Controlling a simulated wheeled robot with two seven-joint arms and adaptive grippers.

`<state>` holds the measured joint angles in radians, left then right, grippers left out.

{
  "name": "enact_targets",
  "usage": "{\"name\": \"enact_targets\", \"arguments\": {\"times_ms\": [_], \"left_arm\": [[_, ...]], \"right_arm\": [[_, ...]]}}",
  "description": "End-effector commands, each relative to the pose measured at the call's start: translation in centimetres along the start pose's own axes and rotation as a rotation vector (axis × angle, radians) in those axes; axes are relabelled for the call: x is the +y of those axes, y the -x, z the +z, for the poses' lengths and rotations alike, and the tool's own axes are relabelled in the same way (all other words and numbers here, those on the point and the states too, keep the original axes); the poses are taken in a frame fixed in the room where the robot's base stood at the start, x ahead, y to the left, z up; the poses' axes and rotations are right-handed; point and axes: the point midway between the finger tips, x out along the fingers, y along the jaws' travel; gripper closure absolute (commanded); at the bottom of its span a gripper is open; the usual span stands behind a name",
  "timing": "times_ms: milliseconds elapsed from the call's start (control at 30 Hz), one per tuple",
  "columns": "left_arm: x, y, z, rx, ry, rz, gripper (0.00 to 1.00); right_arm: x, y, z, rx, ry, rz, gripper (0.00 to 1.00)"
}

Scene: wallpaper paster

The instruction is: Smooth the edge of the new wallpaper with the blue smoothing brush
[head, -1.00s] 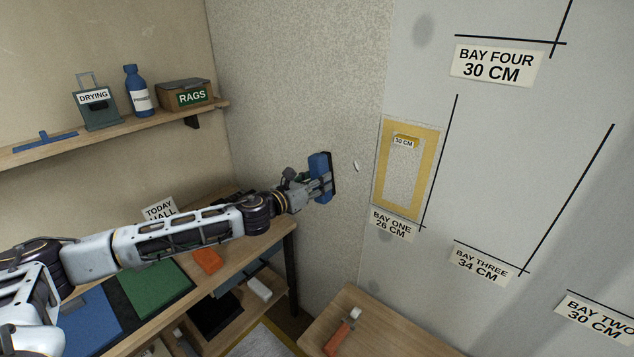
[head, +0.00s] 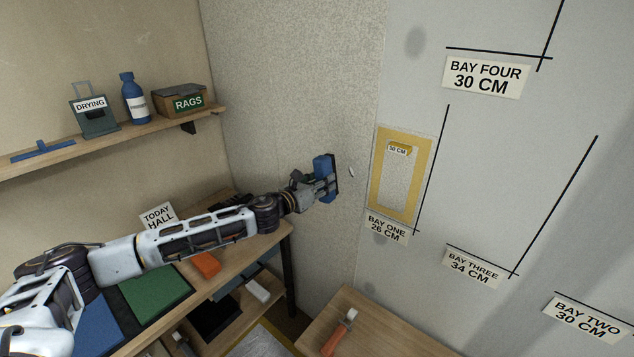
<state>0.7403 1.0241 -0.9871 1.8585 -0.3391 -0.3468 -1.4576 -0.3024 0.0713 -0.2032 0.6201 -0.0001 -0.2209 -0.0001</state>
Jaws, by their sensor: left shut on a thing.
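My left gripper (head: 311,190) is shut on the blue smoothing brush (head: 322,167). It holds the brush upright, with its dark edge facing right, toward the wall. The new wallpaper looks to be the yellow-bordered piece (head: 427,165) on the grey wall above the "BAY ONE 26 CM" label (head: 388,228). A small "30 CM" tag (head: 398,150) is on its upper part. The brush is left of this piece, and a gap shows between them. I cannot tell how far the brush is from the wall. My right gripper is not in view.
A wooden table (head: 385,335) at the bottom bears an orange-handled tool (head: 336,339). The workbench (head: 262,243) under my left arm holds coloured sheets and an orange block (head: 206,264). A shelf (head: 110,140) at upper left holds a bottle (head: 134,98) and boxes.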

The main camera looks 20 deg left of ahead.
Motion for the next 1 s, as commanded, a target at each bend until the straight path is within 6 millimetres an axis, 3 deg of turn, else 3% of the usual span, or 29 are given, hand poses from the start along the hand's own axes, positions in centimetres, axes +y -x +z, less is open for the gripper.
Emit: {"name": "enact_targets", "arguments": {"times_ms": [400, 1000], "left_arm": [[-0.1, -2.3, 0.4, -0.002, 0.001, -0.001, 0.84], [0.0, -2.4, 0.3, -0.002, 0.0, -0.001, 0.84]], "right_arm": [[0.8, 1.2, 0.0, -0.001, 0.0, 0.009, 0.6], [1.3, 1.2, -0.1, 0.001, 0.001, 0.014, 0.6]]}}
